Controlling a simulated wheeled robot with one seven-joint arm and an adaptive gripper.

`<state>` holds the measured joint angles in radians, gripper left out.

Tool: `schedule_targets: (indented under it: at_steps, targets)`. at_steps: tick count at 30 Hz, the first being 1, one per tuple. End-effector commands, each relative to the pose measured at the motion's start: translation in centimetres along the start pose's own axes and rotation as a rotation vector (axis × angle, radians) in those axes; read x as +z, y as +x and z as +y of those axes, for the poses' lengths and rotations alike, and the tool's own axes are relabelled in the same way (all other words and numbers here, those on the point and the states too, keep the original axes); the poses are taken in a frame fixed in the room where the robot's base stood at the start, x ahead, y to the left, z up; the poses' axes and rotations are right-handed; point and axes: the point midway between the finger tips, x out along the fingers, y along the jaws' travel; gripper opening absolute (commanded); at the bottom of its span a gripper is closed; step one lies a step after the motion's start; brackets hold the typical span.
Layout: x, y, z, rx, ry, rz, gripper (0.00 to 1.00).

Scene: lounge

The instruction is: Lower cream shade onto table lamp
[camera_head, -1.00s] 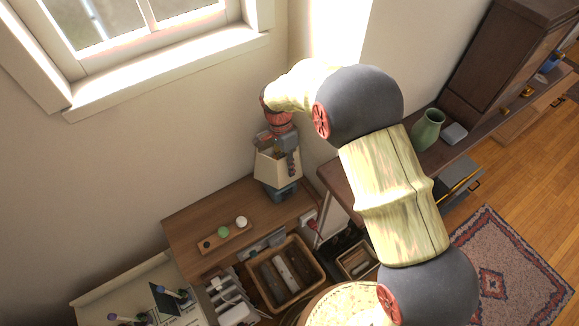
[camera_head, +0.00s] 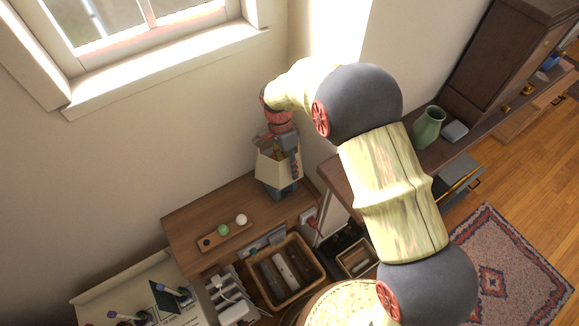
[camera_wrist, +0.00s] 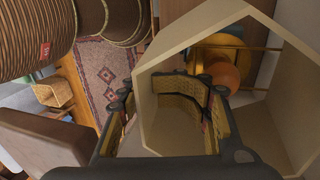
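The cream shade (camera_head: 280,170) is a faceted, open-ended shell. In the head view it hangs around the upper part of the table lamp, whose blue-grey base (camera_head: 285,192) shows below it on the wooden cabinet. My gripper (camera_head: 287,140) is at the shade's upper edge, partly hidden. In the wrist view the shade's open rim (camera_wrist: 183,38) fills the right half. An orange rounded part and a brass ring (camera_wrist: 225,62) show through the shade. Whether the shade touches the lamp is hidden.
The wooden cabinet top (camera_head: 195,220) bears a small tray (camera_head: 228,240) with little balls, left of the lamp. A basket (camera_head: 285,278) is below. A dark shelf with a green vase (camera_head: 428,127) is to the right. The wall and window are close behind.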

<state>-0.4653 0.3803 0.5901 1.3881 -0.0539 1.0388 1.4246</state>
Motion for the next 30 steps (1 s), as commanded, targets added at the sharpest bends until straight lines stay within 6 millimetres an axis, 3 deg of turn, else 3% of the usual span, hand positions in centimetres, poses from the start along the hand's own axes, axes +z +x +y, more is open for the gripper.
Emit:
schedule_targets:
  at_steps: [5,17,30]
  targets:
    - [0.0,0.0,0.0,0.000,0.000,0.000,0.47]
    - [0.0,-0.7,0.0,-0.001,0.000,0.000,0.47]
    - [0.0,-8.8,-0.1,-0.002,0.000,0.000,0.47]
